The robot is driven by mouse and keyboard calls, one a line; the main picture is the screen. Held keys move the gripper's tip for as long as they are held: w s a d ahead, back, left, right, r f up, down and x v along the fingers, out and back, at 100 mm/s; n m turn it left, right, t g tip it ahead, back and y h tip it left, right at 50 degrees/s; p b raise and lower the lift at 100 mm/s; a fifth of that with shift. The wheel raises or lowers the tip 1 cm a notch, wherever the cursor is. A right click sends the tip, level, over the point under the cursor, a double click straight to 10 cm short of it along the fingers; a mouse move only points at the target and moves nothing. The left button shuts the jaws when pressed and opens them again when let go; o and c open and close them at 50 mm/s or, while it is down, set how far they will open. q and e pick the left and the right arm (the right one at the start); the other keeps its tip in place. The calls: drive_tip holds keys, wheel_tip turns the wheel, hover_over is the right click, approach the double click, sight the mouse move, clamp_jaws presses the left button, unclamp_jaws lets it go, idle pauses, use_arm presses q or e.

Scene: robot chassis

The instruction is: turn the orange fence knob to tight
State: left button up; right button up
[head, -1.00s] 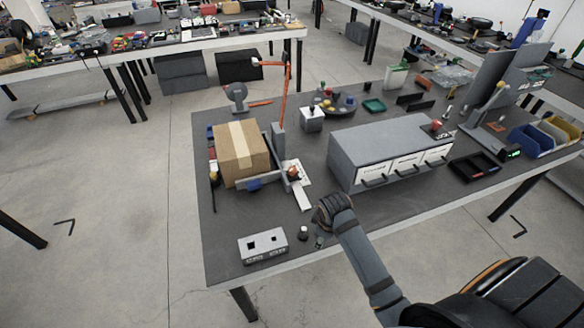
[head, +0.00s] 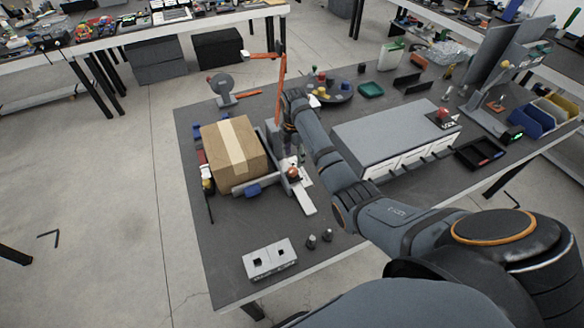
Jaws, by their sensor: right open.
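The orange knob (head: 293,173) sits on the light fence piece (head: 304,196) at the right side of a taped cardboard box (head: 233,153). It is small in the picture, and I cannot read any mark of its setting. My right arm reaches in from the lower right over the table. My right gripper (head: 289,150) points down just behind and above the knob, open. The arm's wrist hides part of the fingers, and I cannot tell whether they touch the knob. My left gripper is not in view.
A grey drawer cabinet (head: 394,134) stands right of my arm. An orange jointed post (head: 281,85) rises just behind my gripper.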

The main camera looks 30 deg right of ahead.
sight(293, 170)
wheel_tip(293, 170, down, 2)
drive_tip(key=shift+s, duration=0.15)
drive_tip(key=shift+w+a+f, duration=0.1)
drive_tip(key=shift+w+f, duration=0.05)
drive_tip(key=shift+f, duration=0.4)
drive_tip(key=shift+w+f, duration=0.1)
drive_tip(key=shift+f, duration=0.45)
drive_tip(key=f, duration=0.2)
drive_tip(key=w+f, duration=0.1)
drive_tip(key=f, duration=0.1)
drive_tip(key=shift+f, duration=0.3)
drive_tip(key=shift+s+f, duration=0.15)
drive_tip(key=shift+f, duration=0.15)
drive_tip(key=shift+c, duration=0.7)
drive_tip(key=c, duration=0.9)
clamp_jaws()
drive_tip(key=shift+m+p, duration=0.85)
drive_tip(key=shift+m, duration=0.45)
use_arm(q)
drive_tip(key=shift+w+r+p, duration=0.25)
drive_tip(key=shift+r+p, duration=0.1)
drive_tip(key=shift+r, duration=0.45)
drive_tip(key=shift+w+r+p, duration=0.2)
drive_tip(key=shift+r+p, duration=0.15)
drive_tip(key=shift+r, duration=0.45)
use_arm(e)
drive_tip(key=shift+m, duration=2.1)
